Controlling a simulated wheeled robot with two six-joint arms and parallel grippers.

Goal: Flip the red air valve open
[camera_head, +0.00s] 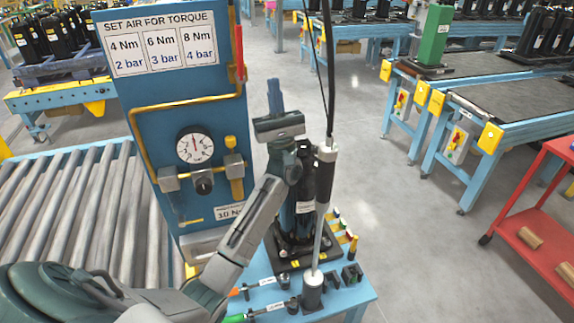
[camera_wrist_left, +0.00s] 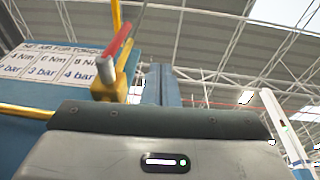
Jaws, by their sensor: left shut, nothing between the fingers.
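The red air valve lever (camera_head: 239,52) stands roughly upright at the upper right edge of the blue air panel (camera_head: 130,95). In the left wrist view the red lever (camera_wrist_left: 117,38) slants above its yellow valve body (camera_wrist_left: 124,72). My left gripper (camera_head: 275,88) is shut and empty, with its fingers pointing up, to the right of the panel and lower than the lever in the picture. Its closed fingers (camera_wrist_left: 163,84) show right of the valve in the wrist view, apart from the lever. My right gripper is not in view.
The panel carries a pressure gauge (camera_head: 195,146), yellow piping and a torque sign (camera_head: 160,43). A black compressor (camera_head: 300,205) and a hanging tool (camera_head: 325,170) stand close to my left arm. A roller conveyor (camera_head: 80,205) lies left. Open floor (camera_head: 400,240) lies right.

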